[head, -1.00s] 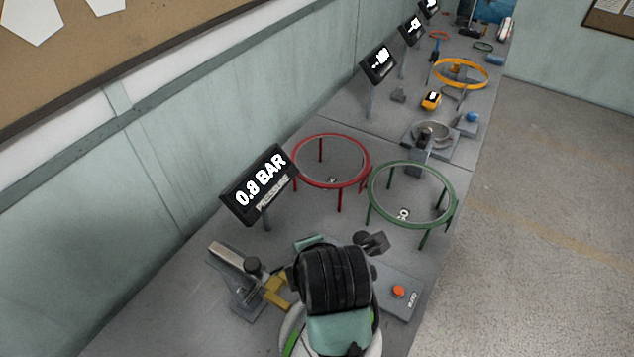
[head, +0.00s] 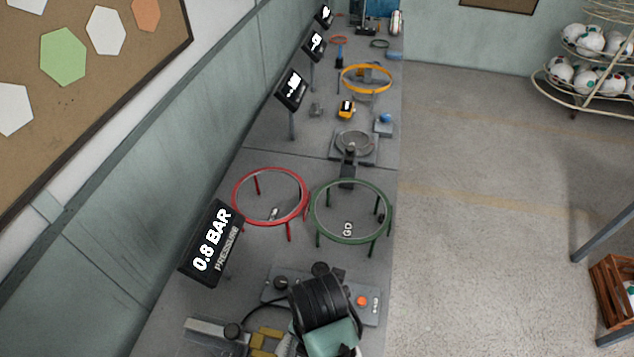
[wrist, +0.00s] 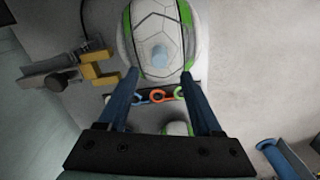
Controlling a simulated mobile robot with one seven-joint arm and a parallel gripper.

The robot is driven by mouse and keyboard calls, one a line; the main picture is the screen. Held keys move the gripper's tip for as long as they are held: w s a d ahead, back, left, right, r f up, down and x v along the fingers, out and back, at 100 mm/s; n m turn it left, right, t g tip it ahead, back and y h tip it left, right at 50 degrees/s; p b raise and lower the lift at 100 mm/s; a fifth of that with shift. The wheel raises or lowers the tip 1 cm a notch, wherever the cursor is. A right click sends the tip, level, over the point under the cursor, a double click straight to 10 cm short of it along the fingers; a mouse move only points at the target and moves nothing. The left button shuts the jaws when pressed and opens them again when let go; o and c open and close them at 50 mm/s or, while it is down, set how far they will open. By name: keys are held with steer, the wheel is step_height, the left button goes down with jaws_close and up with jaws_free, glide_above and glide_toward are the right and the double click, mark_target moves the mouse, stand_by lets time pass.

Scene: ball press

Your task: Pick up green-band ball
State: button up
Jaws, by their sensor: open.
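The green-band ball (wrist: 143,28), white with dark seam lines and green bands, shows at the top of the wrist view, its upper part cut off by the frame. My gripper (wrist: 160,74) is open, its two blue fingers pointing at the ball. The fingertips overlap the ball's lower left and right edges in the picture; I cannot tell whether they touch it. In the head view my dark wrist hides the fingers and most or all of the ball.
A yellow clamp-like fixture (wrist: 97,72) stands left of the ball. Blue, orange and green rings (wrist: 157,96) lie below it. A control box with an orange button (head: 362,301), a red ring stand (head: 236,205) and a green ring stand (head: 314,211) are farther along the bench.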

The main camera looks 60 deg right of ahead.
steer(key=shift+f+p, duration=0.9)
steer(key=shift+f, duration=2.85)
jaws_close()
steer(key=shift+w+d+r, duration=0.1)
